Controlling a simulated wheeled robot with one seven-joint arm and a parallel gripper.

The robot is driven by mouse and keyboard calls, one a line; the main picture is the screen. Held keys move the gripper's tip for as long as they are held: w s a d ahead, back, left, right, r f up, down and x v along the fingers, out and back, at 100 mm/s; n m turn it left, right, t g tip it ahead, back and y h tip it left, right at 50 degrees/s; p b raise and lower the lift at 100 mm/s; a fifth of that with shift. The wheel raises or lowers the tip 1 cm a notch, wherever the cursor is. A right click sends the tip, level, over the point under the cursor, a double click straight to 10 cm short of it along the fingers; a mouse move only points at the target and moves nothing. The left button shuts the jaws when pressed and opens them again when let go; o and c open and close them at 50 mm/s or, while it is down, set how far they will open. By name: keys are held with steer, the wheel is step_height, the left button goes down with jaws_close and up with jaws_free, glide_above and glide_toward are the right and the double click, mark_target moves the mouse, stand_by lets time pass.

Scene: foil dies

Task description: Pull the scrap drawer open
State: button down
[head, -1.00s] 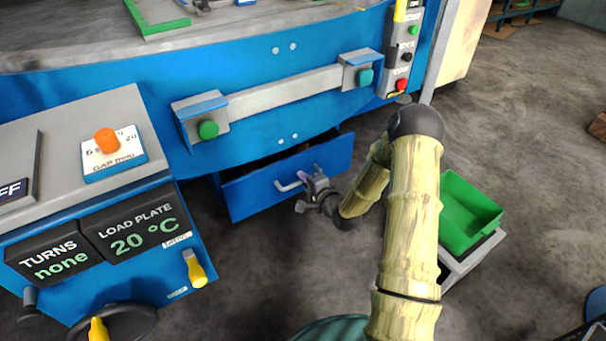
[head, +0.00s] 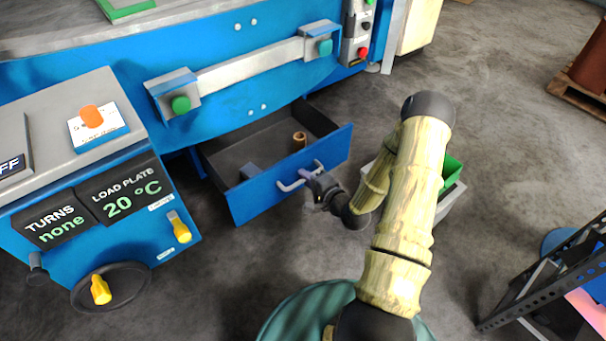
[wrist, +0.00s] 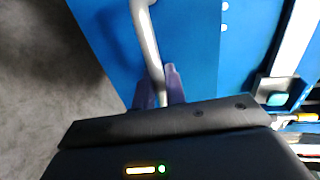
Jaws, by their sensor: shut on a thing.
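The scrap drawer (head: 292,180) is a blue-fronted drawer low under the blue machine. It stands well out from the machine, and its dark inside shows. In the wrist view the purple fingertips (wrist: 159,88) close around the handle (wrist: 149,45), with the blue drawer front (wrist: 190,50) behind.
A green bin (head: 451,171) on a grey stand is right of my arm. A control console (head: 95,190) with a handwheel (head: 112,288) stands at left. A dark rack (head: 550,280) is at lower right. Floor in front of the drawer is open.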

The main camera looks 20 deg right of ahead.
steer(key=shift+s, duration=0.15)
steer(key=c, duration=1.6)
jaws_free()
steer(key=shift+o, duration=0.2)
steer(key=shift+a, duration=0.1)
steer(key=p+v, duration=0.3)
steer(key=v, duration=1.4)
steer(key=shift+s+f+p, duration=0.1)
steer(key=shift+p, duration=0.2)
